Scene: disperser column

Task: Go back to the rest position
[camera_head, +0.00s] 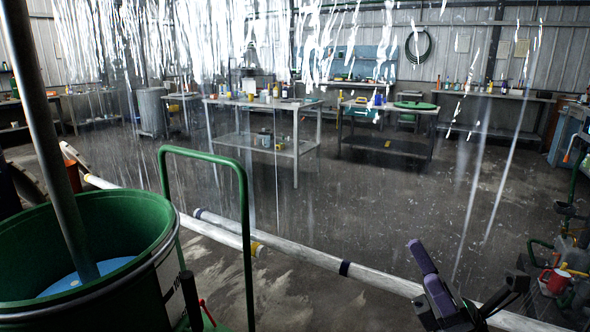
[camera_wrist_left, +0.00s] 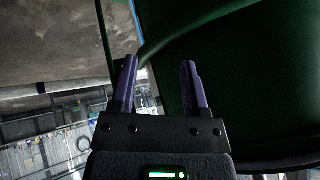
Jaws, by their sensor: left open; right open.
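My right gripper (camera_head: 424,262) shows at the lower right of the head view, with purple fingers and a dark body. It is open and nothing shows between its fingers. My left gripper (camera_wrist_left: 160,64) is seen in the left wrist view, its two purple fingers apart and empty. A dark green curved surface (camera_wrist_left: 240,70) fills the right of that view, close beside and behind the fingers; I cannot tell whether they touch it. The left gripper is not visible in the head view.
A green drum (camera_head: 30,255) with a grey shaft (camera_head: 52,140) in it stands at the left, beside a green rail (camera_head: 245,230). A white bar (camera_head: 300,248) crosses the floor ahead. Workbenches (camera_head: 262,103) stand behind clear strips. A red can (camera_head: 556,281) sits at the right edge.

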